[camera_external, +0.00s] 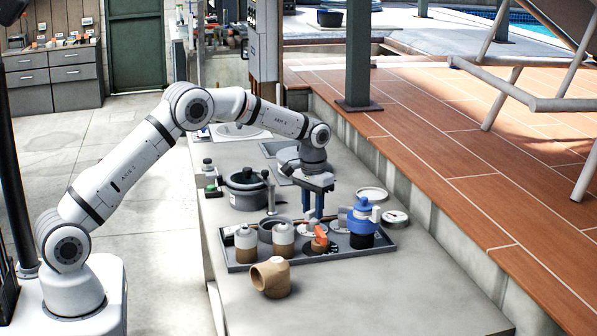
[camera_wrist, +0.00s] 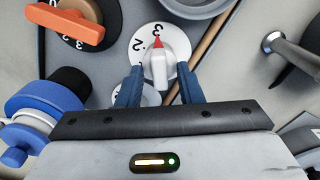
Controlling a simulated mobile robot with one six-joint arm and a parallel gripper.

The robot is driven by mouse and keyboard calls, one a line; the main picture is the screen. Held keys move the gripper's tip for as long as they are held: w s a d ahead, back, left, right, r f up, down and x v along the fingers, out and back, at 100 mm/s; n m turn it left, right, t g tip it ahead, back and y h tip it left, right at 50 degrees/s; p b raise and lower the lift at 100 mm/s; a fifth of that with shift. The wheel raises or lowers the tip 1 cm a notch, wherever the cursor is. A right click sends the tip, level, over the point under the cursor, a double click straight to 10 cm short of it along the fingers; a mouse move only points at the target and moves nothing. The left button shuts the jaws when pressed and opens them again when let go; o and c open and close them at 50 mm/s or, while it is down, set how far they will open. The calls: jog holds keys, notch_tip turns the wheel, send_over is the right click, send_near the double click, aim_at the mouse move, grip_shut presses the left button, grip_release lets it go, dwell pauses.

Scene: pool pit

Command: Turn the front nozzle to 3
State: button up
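In the wrist view a white knob with a red pointer tip (camera_wrist: 160,60) stands on a white dial (camera_wrist: 176,32) with dark numbers. The red tip is at the top of the knob, close to the 3; a 2 is to its left. My gripper (camera_wrist: 159,75) has its two blue fingers apart, one on each side of the knob, and looks open; contact is not clear. An orange handle (camera_wrist: 65,25) sits on a black numbered dial at upper left. In the external view my gripper (camera_external: 314,212) points down above the tray, behind the orange handle (camera_external: 320,238).
A blue valve (camera_external: 362,217) stands on the dark tray (camera_external: 236,262) to the right; tan-and-white bottles (camera_external: 283,238) stand left. A brown pipe elbow (camera_external: 271,277) lies in front. A dark pot (camera_external: 246,190) is behind left. The counter's front right is clear.

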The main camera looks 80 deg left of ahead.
aim_at(313, 210)
jog(key=shift+o, duration=0.2)
notch_tip(313, 210, up, 7)
jog(key=shift+r+b, duration=0.2)
jog(key=shift+b, duration=0.35)
jog(key=shift+r, duration=0.2)
